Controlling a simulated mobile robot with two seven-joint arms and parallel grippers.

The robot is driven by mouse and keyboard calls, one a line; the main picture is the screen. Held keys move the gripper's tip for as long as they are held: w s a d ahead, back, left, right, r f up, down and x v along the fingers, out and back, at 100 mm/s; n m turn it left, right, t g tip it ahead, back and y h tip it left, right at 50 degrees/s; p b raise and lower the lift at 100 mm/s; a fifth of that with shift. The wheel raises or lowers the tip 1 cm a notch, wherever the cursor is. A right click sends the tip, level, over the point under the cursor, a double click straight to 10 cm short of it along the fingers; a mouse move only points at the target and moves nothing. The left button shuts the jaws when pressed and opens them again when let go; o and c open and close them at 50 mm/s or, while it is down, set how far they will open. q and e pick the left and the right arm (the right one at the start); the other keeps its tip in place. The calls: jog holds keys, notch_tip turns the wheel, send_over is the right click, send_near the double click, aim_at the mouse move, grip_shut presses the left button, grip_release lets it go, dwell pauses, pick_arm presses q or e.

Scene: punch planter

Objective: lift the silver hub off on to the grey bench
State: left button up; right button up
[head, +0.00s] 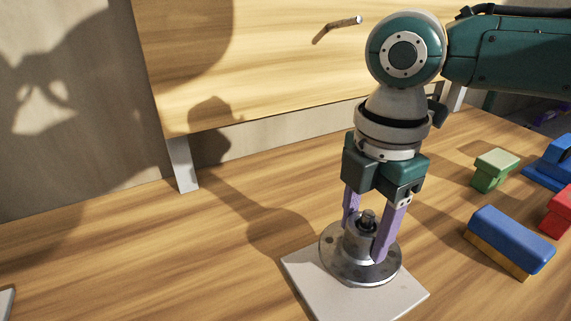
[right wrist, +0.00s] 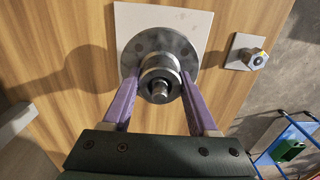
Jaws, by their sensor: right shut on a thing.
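The silver hub (head: 338,262) is a round flange with holes and a raised collar. It sits over the pale square plate (head: 402,302), upright as far as I can see, with no clear gap below it. A dark post tip (head: 368,218) shows in the collar's middle. My right gripper (head: 364,238) points down, its purple fingers shut on the hub's collar from both sides. In the right wrist view the hub (right wrist: 143,46) lies between the fingertips (right wrist: 160,82). My left gripper is not in view. I cannot pick out a grey bench for certain; the tabletop (head: 120,250) is wood.
A blue-and-yellow block (head: 510,240), a green block (head: 494,168) and a red block (head: 558,212) stand to the right. A wooden panel (head: 240,60) on grey legs stands behind. A small plate with a hexagonal piece (right wrist: 257,58) is at the wrist view's right.

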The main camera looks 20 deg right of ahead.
grip_shut()
jog(key=shift+o, duration=2.1)
grip_release()
grip_shut()
jog(key=shift+r, duration=0.1)
jog(key=shift+r+p, duration=4.25)
jog(key=shift+p, duration=0.6)
